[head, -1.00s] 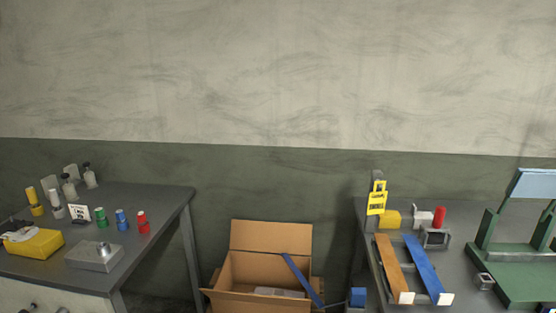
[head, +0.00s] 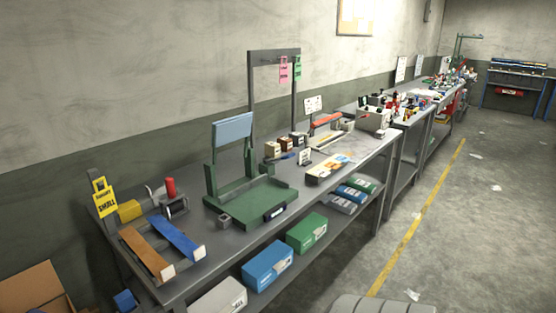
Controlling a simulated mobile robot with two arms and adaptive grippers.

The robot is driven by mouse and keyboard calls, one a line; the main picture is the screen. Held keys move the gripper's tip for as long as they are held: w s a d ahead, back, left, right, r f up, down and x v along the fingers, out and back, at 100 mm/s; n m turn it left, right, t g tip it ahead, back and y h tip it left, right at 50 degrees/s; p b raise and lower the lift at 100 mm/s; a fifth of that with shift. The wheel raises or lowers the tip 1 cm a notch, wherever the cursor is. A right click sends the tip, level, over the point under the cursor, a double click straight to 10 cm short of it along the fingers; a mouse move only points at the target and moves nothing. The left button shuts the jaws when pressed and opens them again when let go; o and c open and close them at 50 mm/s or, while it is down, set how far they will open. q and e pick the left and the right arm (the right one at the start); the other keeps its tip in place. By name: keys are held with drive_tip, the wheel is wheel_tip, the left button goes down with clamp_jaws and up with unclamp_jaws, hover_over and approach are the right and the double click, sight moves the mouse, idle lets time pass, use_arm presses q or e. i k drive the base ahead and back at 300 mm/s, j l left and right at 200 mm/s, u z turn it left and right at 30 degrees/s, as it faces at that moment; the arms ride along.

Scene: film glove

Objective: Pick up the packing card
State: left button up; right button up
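I cannot tell for sure which item is the packing card. Several cards show in the head view: a pink card (head: 283,69) and a green card (head: 297,69) hang from a dark upright frame on the long bench. A white printed card (head: 314,104) stands toward the wall, and a small white card (head: 304,157) stands nearer the front. A yellow sign (head: 105,203) reading SMALL stands at the bench's left end. Neither of my grippers is in view.
The long grey bench (head: 232,240) carries a green stand (head: 250,200), orange (head: 146,252) and blue (head: 177,238) strips, and several small items. Boxes sit on its lower shelf. An open carton (head: 30,288) is at lower left. Open floor (head: 470,230) with a yellow line lies right.

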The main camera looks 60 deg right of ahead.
sight(305, 155)
drive_tip(key=l+z, duration=0.1)
drive_tip(key=z, duration=2.05)
